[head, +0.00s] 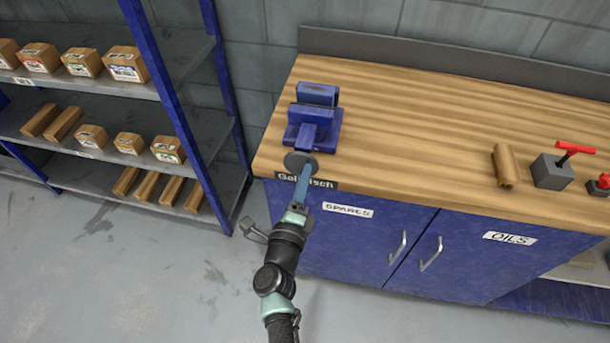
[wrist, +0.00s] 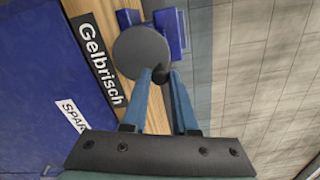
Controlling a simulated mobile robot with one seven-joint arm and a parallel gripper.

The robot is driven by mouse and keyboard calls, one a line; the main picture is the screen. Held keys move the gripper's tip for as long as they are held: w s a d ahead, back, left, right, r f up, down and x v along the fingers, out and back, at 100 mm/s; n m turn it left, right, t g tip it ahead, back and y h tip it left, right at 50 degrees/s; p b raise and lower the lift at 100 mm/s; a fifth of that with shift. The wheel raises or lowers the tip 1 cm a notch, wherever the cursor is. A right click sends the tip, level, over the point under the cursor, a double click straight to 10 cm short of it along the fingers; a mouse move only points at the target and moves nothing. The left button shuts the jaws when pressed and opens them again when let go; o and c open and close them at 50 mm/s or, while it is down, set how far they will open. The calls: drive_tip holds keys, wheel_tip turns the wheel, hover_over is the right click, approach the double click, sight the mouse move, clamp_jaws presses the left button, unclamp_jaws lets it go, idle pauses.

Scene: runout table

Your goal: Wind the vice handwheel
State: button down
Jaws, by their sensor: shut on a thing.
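The blue vice (head: 312,118) stands on the left end of the wooden bench, and part of it shows in the wrist view (wrist: 174,30). Its grey round handwheel (head: 299,162) faces the front edge of the bench. In the wrist view the handwheel (wrist: 140,52) is a dark disc with a small dark knob (wrist: 163,75) at its lower right. My gripper (head: 301,179) reaches up to the wheel from the front. Its blue fingers (wrist: 162,76) are shut on the knob, one on either side. The fingertips partly hide the knob.
The wooden bench (head: 420,125) has blue cupboard doors below. A brown block (head: 505,165) and a grey block with a red handle (head: 552,171) sit well to the right. A blue-posted shelf (head: 110,90) with boxes stands left. Open floor lies in front.

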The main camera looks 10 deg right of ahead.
drive_tip(key=shift+w+a+r+n, duration=0.1)
drive_tip(key=shift+r+n, duration=0.05)
drive_tip(key=shift+n, duration=0.35)
drive_tip(key=shift+a+r+n+p, duration=0.2)
drive_tip(key=shift+r+n+p, duration=0.15)
drive_tip(key=shift+n+p, duration=0.5)
drive_tip(key=shift+w+a+n, duration=0.1)
drive_tip(key=shift+n, duration=0.35)
drive_tip(key=c, duration=0.8)
unclamp_jaws()
drive_tip(key=shift+f, duration=0.25)
drive_tip(key=p+v, duration=0.3)
drive_tip(key=v, duration=0.4)
